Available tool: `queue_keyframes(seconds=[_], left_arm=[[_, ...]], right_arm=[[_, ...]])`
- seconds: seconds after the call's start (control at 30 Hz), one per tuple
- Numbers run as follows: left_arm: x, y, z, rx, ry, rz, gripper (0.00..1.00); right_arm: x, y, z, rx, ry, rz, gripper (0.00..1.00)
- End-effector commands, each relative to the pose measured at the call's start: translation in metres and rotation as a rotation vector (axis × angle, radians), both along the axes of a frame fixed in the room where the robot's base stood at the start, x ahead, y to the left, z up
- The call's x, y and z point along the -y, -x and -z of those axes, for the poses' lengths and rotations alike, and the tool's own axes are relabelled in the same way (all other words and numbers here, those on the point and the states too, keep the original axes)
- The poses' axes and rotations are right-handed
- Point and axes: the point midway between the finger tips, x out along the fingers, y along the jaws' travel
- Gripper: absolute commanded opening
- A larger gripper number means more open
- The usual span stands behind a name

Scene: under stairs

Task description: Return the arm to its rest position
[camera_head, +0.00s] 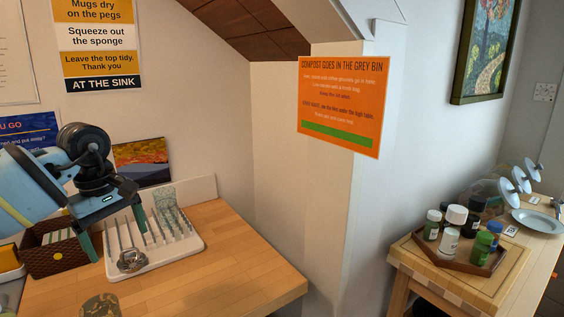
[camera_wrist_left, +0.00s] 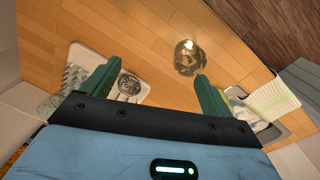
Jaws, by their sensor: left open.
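My left arm comes in from the left in the head view. Its gripper (camera_head: 114,228) is open, with its two green fingers apart and nothing between them. It hangs in front of and above the white peg rack (camera_head: 187,243) on the wooden counter. In the left wrist view the open fingers (camera_wrist_left: 160,70) are spread, with bare wood and a patterned glass (camera_wrist_left: 187,58) beyond them. The glass also shows at the bottom edge of the head view (camera_head: 101,305), partly cut off. My right gripper is not in view.
A patterned glass (camera_head: 167,196) and a round metal item (camera_head: 131,261) are on the rack. A brown woven basket (camera_head: 58,257) stands left of it. The counter's right part (camera_head: 250,275) is clear. A side table holds a tray of jars (camera_head: 468,257).

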Motion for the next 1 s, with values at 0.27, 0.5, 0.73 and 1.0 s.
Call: queue_keyframes(seconds=[0.27, 0.5, 0.73, 1.0], left_arm=[[0.116, 0.008, 0.083, -0.102, 0.377, -0.026, 0.86], [0.231, 0.046, 0.130, -0.337, 0.845, -0.219, 0.86], [0.299, 0.078, 0.140, -0.671, 1.254, -0.551, 0.86], [0.316, 0.088, 0.154, -1.159, 1.627, -1.100, 0.86]], right_arm=[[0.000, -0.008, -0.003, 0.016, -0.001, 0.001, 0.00], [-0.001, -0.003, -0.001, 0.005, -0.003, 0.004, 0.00], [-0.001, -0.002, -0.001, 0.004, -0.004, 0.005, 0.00], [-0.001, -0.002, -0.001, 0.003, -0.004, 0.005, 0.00]])
